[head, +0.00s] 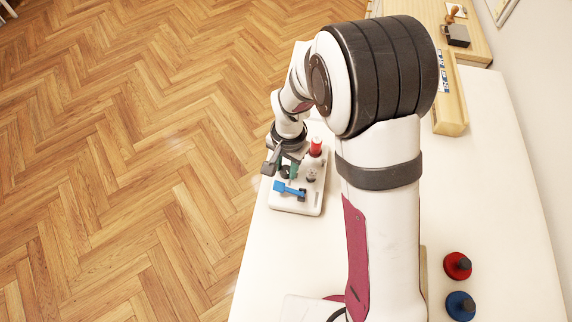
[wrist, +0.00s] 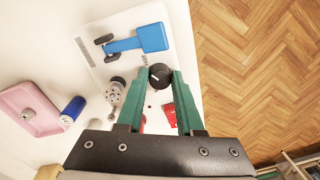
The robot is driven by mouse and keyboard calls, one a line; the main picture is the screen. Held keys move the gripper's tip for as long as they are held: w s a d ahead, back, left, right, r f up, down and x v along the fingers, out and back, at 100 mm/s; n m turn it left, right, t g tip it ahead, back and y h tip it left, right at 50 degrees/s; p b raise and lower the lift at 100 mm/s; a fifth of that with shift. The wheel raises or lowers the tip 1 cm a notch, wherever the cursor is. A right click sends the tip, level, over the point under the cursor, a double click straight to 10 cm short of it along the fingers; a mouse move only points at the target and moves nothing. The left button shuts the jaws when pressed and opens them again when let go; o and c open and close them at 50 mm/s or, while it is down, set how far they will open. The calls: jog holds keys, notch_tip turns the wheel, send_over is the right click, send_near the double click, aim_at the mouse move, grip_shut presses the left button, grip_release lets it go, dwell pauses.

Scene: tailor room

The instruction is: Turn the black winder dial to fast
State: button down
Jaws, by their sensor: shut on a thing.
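The white winder (head: 312,197) stands on the table near its left edge in the head view, with a blue lever (head: 289,189) and a red spool (head: 316,147) on it. In the wrist view, the black winder dial (wrist: 160,76) sits between the green fingertips of my gripper (wrist: 160,78), which is shut on it. A small pale mark shows on the dial's face. Which speed it points to cannot be read. The blue lever also shows in the wrist view (wrist: 150,38). In the head view, my gripper (head: 289,172) is over the winder and hides the dial.
A pink tray (wrist: 15,101) and a blue spool (wrist: 73,109) lie beside the winder in the wrist view. Red (head: 457,266) and blue (head: 461,306) knobbed objects stand at right in the head view. A wooden box (head: 450,115) is farther back. The floor lies left.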

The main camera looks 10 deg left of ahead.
aim_at(288, 172)
jog(key=shift+m, duration=0.5)
jog(key=c, duration=0.8)
grip_release()
jog(key=shift+c, duration=0.2)
notch_tip(288, 172, up, 16)
jog(key=shift+s+d, duration=0.15)
jog(key=shift+d, duration=0.2)
jog(key=shift+d, duration=0.1)
jog(key=s+d, duration=0.6)
jog(key=s, duration=0.4)
jog(key=s+d+r+y, duration=0.1)
jog(key=s+d, duration=0.5)
jog(key=s, duration=0.4)
jog(key=shift+d, duration=0.2)
